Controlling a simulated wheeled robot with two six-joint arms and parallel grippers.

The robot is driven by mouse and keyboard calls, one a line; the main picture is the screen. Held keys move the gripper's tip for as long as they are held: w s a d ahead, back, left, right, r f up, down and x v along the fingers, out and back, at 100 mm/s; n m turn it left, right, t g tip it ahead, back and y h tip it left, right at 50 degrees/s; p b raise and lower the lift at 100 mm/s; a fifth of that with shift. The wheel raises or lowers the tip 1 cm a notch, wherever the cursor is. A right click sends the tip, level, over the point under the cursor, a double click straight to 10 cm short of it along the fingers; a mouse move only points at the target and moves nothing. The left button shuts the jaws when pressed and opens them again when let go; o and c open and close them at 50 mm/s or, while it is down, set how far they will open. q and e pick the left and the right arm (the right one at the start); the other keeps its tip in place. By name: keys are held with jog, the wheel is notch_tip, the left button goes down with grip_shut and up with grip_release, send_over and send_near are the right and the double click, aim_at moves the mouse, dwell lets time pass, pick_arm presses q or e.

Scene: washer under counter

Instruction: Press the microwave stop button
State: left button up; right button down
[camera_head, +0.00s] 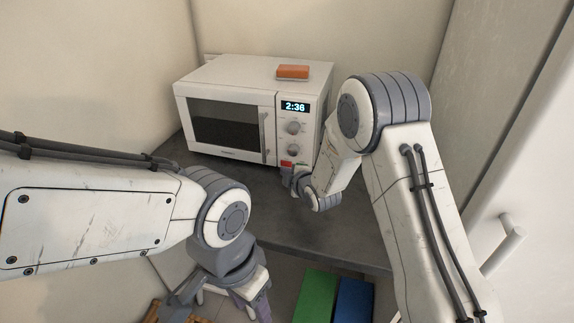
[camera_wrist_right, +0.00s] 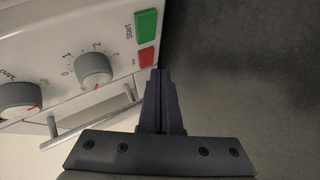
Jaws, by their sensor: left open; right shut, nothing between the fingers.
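The white microwave (camera_head: 225,82) stands on the dark counter with its door shut and display (camera_head: 295,107) reading 2:36. Its red stop button (camera_head: 286,163) shows low on the panel, beside my right gripper (camera_head: 288,174). In the right wrist view the red button (camera_wrist_right: 147,57) sits next to the green start button (camera_wrist_right: 146,24). My right gripper (camera_wrist_right: 160,72) is shut and empty, its fingertips right by the red button's edge. I cannot tell whether they touch it. My left gripper (camera_head: 218,303) is open and empty, low in front of the counter.
An orange sponge-like block (camera_head: 293,71) lies on top of the microwave. Two knobs (camera_head: 292,128) sit above the buttons, beside the door handle (camera_head: 265,138). The dark counter (camera_head: 270,215) is bare in front. Green (camera_head: 316,295) and blue (camera_head: 354,300) items lie below.

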jog(key=shift+w+d, duration=0.1)
jog(key=shift+w, duration=0.35)
jog(key=shift+w+d+b, duration=0.1)
jog(key=shift+w+b, duration=0.2)
jog(key=shift+b, duration=0.05)
dwell(0.6)
dwell(0.4)
jog(key=shift+s+a+b, duration=0.2)
jog(key=shift+s+b, duration=0.15)
jog(key=shift+s, duration=0.4)
jog(key=shift+s+a, duration=0.15)
jog(key=shift+s, duration=0.2)
jog(key=shift+s+a+b, duration=0.2)
jog(key=shift+s+b, duration=0.05)
jog(key=shift+s, duration=0.4)
jog(key=shift+s+a+b, duration=0.25)
jog(key=shift+s, duration=0.45)
jog(key=shift+s+a+b, duration=0.2)
jog(key=shift+s+b, duration=0.05)
jog(key=shift+s, duration=0.4)
